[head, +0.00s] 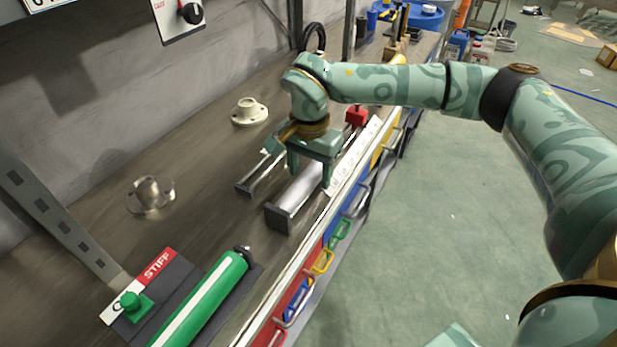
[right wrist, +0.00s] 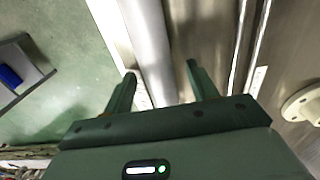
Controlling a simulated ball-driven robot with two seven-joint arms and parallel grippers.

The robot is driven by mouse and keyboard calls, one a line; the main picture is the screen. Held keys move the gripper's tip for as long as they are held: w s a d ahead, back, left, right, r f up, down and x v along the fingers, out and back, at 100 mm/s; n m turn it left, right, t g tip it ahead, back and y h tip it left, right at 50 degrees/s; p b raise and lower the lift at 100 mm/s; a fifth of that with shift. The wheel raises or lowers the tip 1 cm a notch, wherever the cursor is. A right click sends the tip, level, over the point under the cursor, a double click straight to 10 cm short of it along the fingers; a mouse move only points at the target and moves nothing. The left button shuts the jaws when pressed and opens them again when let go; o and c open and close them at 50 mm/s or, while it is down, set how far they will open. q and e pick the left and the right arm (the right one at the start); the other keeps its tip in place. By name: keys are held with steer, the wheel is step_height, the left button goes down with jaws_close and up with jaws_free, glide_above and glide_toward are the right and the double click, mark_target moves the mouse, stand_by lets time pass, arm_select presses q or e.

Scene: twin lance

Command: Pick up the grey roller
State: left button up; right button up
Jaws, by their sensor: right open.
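The grey roller (head: 299,190) is a smooth silvery cylinder with a dark square block at its near end. It lies lengthwise near the front edge of the workbench. My right gripper (head: 310,179) is open over the roller, with one finger on each side of it in the picture. In the right wrist view the roller (right wrist: 150,40) runs away between the two open fingertips (right wrist: 161,72). I cannot tell whether the fingers reach down beside it or stay above it. My left gripper is not in view.
A slim rail (head: 262,172) runs left of the grey roller. A cream flange (head: 249,112) and a metal flange (head: 150,194) stand near the wall.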

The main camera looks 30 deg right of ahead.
steer(key=shift+r, duration=0.15)
steer(key=c, duration=0.3)
jaws_close()
